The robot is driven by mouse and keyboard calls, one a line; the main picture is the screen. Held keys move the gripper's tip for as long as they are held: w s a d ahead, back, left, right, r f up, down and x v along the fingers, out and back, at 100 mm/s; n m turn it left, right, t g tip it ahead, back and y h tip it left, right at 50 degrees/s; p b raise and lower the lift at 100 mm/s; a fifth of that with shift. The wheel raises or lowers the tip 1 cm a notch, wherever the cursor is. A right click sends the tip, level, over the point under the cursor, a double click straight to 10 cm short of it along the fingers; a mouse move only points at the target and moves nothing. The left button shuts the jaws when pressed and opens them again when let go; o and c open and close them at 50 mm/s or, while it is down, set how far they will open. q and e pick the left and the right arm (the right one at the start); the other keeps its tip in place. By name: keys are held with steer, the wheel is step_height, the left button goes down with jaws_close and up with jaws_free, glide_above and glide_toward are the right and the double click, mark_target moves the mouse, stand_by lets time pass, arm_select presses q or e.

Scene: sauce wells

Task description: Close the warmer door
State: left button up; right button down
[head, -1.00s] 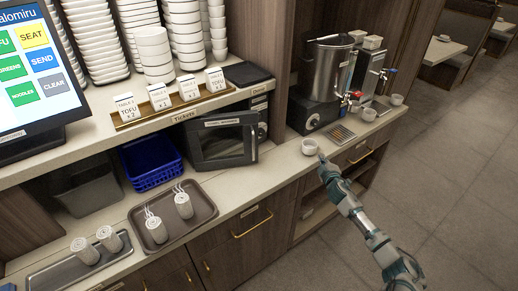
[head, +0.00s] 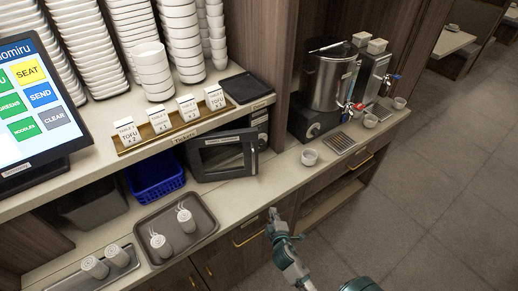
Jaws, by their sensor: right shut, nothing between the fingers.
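The dark warmer sits under the shelf, and its control panel (head: 260,122) shows at the right. Its windowed door (head: 222,156) stands ajar, with the handle edge swung out over the counter. My right gripper (head: 272,213) is shut and empty. It appears in front of the counter's front edge, below and to the right of the door, and apart from it. The warmer's inside is hidden behind the door. My left gripper is not in view.
A white cup (head: 309,157) stands on the counter right of the door. A brown tray (head: 205,212) with rolled towels lies to the left, near a blue basket (head: 155,180). A steel urn (head: 330,80) stands at the right. The counter between door and cup is clear.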

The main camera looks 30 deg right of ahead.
mark_target(257, 157)
step_height(257, 157, up, 15)
steer(key=w+a+n+t+p, duration=0.1)
steer(key=a+n+t+p, duration=0.2)
steer(key=n+p, duration=0.15)
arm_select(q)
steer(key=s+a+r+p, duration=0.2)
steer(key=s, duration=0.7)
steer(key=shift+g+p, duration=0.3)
arm_select(e)
steer(key=shift+t, duration=0.3)
steer(key=x, duration=1.4)
steer(key=shift+w+d+r, duration=0.1)
steer(key=shift+w+d, duration=0.15)
steer(key=shift+d, duration=0.1)
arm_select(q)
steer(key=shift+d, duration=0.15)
arm_select(e)
steer(key=shift+d, duration=0.15)
